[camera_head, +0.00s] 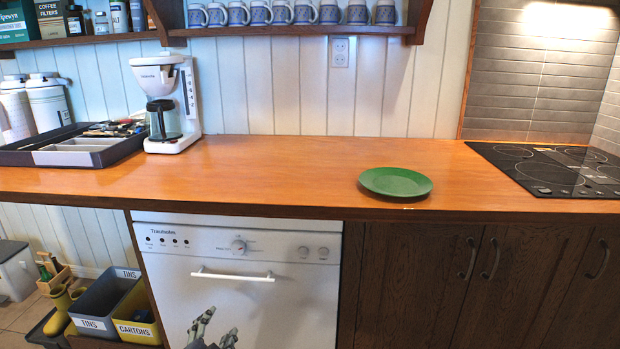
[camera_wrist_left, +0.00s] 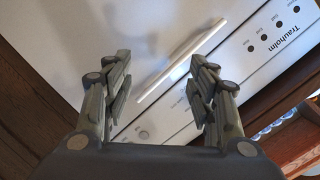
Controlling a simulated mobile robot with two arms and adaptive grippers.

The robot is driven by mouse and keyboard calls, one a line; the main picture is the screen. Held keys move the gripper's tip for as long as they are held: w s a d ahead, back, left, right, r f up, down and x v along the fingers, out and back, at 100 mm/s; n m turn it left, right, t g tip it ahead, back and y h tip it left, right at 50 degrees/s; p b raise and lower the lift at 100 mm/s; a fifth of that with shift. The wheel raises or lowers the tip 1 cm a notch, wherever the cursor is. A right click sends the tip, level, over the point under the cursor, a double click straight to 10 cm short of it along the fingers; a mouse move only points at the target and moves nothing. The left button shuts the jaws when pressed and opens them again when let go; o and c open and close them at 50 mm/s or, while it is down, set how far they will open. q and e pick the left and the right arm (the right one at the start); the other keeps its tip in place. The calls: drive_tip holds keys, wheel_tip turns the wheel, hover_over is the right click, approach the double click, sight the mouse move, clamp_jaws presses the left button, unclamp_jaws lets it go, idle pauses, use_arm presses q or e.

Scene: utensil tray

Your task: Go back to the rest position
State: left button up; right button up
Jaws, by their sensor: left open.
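My left gripper (camera_head: 212,328) shows low in the head view, in front of the white dishwasher (camera_head: 270,255) and below the counter's edge. In the left wrist view my left gripper (camera_wrist_left: 160,95) is open, with nothing between its fingers. The dishwasher's white handle (camera_wrist_left: 180,65) appears beyond the fingers, and I cannot tell how far away it is. My right gripper is in neither view. The dark utensil tray (camera_head: 75,157) sits on the counter at the left, with several utensils in its far part.
A green plate (camera_head: 396,182) lies on the wooden counter (camera_head: 270,170). A white coffee maker (camera_head: 165,100) stands beside the tray. A black hob (camera_head: 545,168) is at the right. Bins marked TINS (camera_head: 95,322) and CARTONS (camera_head: 138,330) stand on the floor at lower left. The counter's middle is clear.

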use_arm(q)
drive_tip(key=s+f+n+g, duration=0.4)
drive_tip(key=s+f+g, duration=0.2)
drive_tip(key=s+f, duration=0.85)
drive_tip(key=s+d+f+n+g+h+p, duration=0.15)
drive_tip(key=s+f+g+p, duration=0.3)
drive_tip(key=s+f, duration=0.7)
drive_tip(key=s+d+f+n+g+y+p, duration=0.1)
drive_tip(key=s+d+f+n+g+p, duration=0.35)
drive_tip(key=s, duration=1.15)
drive_tip(key=s+a+f+m+p, duration=0.1)
drive_tip(key=s+a+p, duration=0.1)
drive_tip(key=s+p, duration=0.2)
drive_tip(key=s+a+f+m+p, duration=0.1)
drive_tip(key=s+a+m+p, duration=0.1)
drive_tip(key=s, duration=0.5)
drive_tip(key=a+p, duration=0.1)
drive_tip(key=p, duration=0.1)
drive_tip(key=shift+s+f+t+p, duration=0.35)
drive_tip(key=shift+s+t+p, duration=0.05)
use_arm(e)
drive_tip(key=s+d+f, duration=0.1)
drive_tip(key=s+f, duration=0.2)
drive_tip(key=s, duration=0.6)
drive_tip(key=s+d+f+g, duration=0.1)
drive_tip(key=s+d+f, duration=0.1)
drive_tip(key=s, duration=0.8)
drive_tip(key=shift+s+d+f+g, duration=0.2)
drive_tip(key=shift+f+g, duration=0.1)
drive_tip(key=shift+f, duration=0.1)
